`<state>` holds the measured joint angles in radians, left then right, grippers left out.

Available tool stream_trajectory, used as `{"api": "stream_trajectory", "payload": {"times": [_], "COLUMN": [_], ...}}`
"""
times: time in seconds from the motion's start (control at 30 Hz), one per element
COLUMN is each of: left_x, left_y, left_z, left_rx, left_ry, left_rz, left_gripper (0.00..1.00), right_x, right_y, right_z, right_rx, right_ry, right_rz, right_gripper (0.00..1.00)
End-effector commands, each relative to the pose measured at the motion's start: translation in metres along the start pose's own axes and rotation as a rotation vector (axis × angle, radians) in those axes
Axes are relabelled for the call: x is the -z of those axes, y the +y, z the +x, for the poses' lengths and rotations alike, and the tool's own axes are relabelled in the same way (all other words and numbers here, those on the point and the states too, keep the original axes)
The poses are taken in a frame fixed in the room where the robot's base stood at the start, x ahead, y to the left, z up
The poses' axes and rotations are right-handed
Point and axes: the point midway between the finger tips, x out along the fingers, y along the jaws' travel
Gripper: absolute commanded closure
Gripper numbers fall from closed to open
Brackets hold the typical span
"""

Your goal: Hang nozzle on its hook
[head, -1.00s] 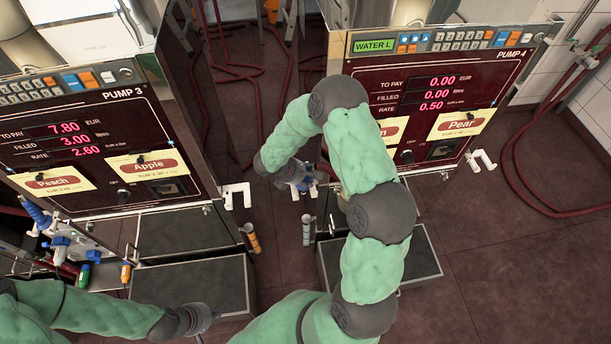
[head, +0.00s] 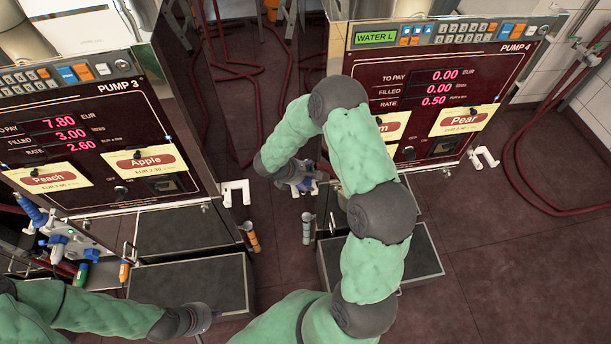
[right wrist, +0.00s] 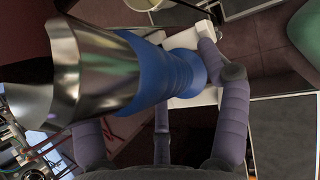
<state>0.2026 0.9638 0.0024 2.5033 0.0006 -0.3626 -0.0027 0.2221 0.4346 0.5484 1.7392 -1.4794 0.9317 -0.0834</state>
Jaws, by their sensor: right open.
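My right gripper (head: 304,186) is low at the left side of Pump 4, partly hidden by its own wrist. In the right wrist view its purple-grey fingers (right wrist: 165,125) are spread around a nozzle with a blue sleeve (right wrist: 165,75) and a shiny metal body (right wrist: 85,75). A white hook (right wrist: 195,98) shows right behind the blue sleeve; whether the nozzle's weight rests on it I cannot tell. In the head view only a small part of the nozzle shows. My left gripper (head: 207,317) is at the bottom left; its fingers cannot be made out.
Pump 3 (head: 95,110) stands left with a white hook (head: 236,192) on its right side. Pump 4 (head: 440,70) has another hook (head: 483,157) on its right. Dark boxes (head: 195,285) stand below the pumps. Red hoses (head: 515,160) lie on the floor.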

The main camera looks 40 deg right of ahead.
Motion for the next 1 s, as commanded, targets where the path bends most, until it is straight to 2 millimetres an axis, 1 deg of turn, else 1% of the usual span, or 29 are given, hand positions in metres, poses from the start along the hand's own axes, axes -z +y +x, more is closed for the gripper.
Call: {"api": "stream_trajectory", "payload": {"times": [0.13,0.23,0.5,0.7,0.83,1.0], "left_x": [0.000,0.000,0.000,0.000,0.000,0.000], "left_y": [0.000,0.000,0.000,0.000,0.000,0.000], "left_z": [0.000,0.000,0.000,0.000,0.000,0.000], "left_rx": [0.000,0.000,0.000,0.000,0.000,0.000], "left_ry": [0.000,0.000,0.000,0.000,0.000,0.000], "left_rz": [0.000,0.000,0.000,0.000,0.000,0.000], "left_gripper": [1.00,1.00,1.00,1.00,1.00,1.00], "right_x": [0.000,0.000,0.001,0.000,0.000,0.000], "right_y": [0.000,0.001,0.001,0.001,0.001,0.000], "right_z": [-0.006,-0.018,-0.071,-0.103,-0.115,-0.120], "right_rx": [-0.001,-0.003,-0.004,-0.004,-0.002,0.000], "right_ry": [0.000,0.000,0.002,0.001,0.000,0.000], "right_rz": [0.000,0.000,0.000,0.001,-0.001,0.000], "right_gripper": [0.24,0.24,0.24,0.24,0.24,0.24]}}
